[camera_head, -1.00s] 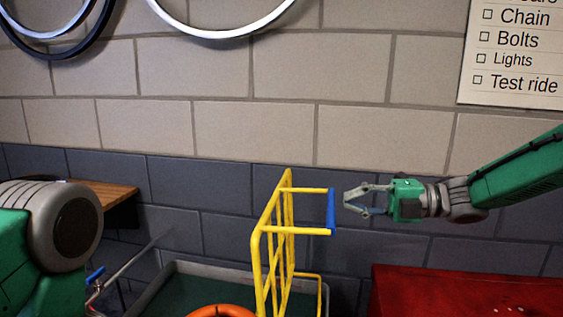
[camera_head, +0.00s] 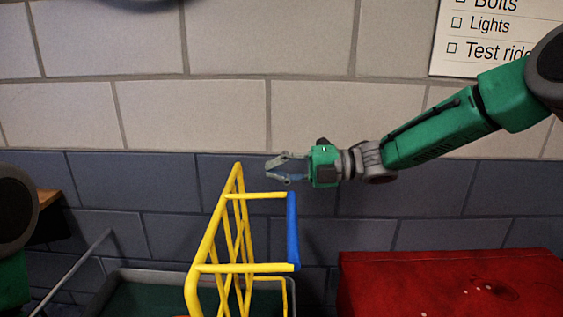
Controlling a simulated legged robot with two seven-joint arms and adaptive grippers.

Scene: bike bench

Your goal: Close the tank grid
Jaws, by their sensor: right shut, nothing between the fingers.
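The yellow tank grid (camera_head: 237,235) stands raised, tilted upright over the grey tank (camera_head: 120,276) at the lower middle. Its blue handle bar (camera_head: 292,231) faces right, on two yellow arms. My right gripper (camera_head: 271,167) is shut and empty, just above the handle end of the grid and apart from it in the picture; the exact depth gap is hard to tell. The tank's lower part is cut off by the frame. My left gripper is out of view; only part of my left arm shows at the left edge.
A red box-like surface (camera_head: 440,285) with small bits on top stands at the lower right. A wooden shelf (camera_head: 48,198) is at the left. A block wall (camera_head: 190,105) with a checklist (camera_head: 490,38) stands behind.

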